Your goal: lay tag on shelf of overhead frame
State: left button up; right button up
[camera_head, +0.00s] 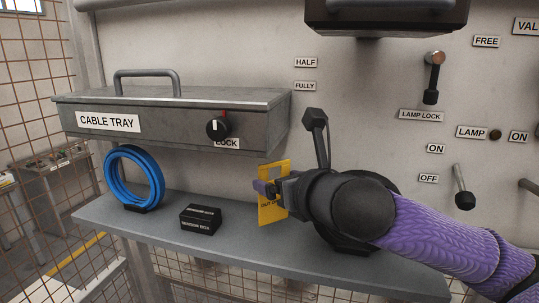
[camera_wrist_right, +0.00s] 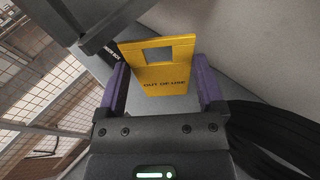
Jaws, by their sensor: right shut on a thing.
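My right gripper (camera_head: 266,188) is shut on a yellow tag (camera_head: 271,210) marked "OUT OF USE", held upright over the grey shelf (camera_head: 243,242) of the frame. The tag's lower edge is close to the shelf top; I cannot tell whether they touch. In the right wrist view the tag (camera_wrist_right: 166,88), with a square hole, sits between the two purple fingers. My left gripper is not in view.
A blue cable coil (camera_head: 133,180) and a black box (camera_head: 200,219) stand on the shelf left of the tag. A cable tray (camera_head: 170,125) with a lock knob (camera_head: 218,128) juts out above. A black-handled lever (camera_head: 315,122) rises behind my gripper.

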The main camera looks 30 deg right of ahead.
jog(key=w+f, duration=0.3)
jog(key=shift+w+f, duration=0.1)
jog(key=shift+w, duration=0.2)
jog(key=shift+s+f, duration=0.15)
jog(key=shift+f, duration=0.15)
jog(key=o, duration=0.9)
jog(key=shift+f, duration=0.1)
